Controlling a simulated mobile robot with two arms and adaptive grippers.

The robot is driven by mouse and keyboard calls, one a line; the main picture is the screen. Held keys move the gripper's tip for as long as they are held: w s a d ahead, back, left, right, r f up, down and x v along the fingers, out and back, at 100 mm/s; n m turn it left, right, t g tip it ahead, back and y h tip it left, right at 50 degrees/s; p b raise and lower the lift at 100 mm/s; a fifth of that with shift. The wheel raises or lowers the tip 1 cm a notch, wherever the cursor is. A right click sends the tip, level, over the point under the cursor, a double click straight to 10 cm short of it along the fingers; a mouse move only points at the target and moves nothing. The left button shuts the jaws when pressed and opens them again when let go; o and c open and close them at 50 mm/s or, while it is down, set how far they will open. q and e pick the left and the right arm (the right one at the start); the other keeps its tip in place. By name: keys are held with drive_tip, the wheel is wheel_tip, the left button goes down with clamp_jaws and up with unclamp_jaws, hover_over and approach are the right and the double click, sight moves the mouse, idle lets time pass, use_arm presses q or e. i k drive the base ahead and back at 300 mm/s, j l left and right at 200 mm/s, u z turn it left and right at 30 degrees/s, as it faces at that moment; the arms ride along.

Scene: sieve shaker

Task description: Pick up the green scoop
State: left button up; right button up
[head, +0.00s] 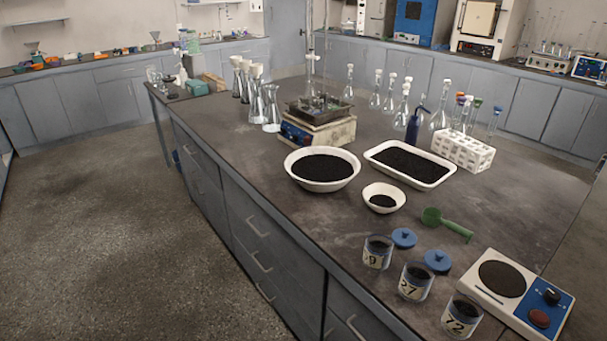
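The green scoop (446,223) lies on the dark bench top, right of the small white bowl and behind the jars. Its round cup is at the left end and its handle points to the lower right. Nothing touches it. Neither of my grippers shows in the head view.
Near the scoop are a small white bowl (384,208), a white tray (374,150) of black grains, a blue lid (438,261), a labelled jar (415,293) and a scale (559,300). A large white bowl (303,184) stands further left. Bare bench lies right of the scoop.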

sight(446, 225)
drive_tip(key=i+j+z, duration=0.15)
drive_tip(key=i+z, duration=0.15)
drive_tip(key=z, duration=0.15)
drive_tip(key=i+j+z, duration=0.25)
drive_tip(key=z, duration=0.15)
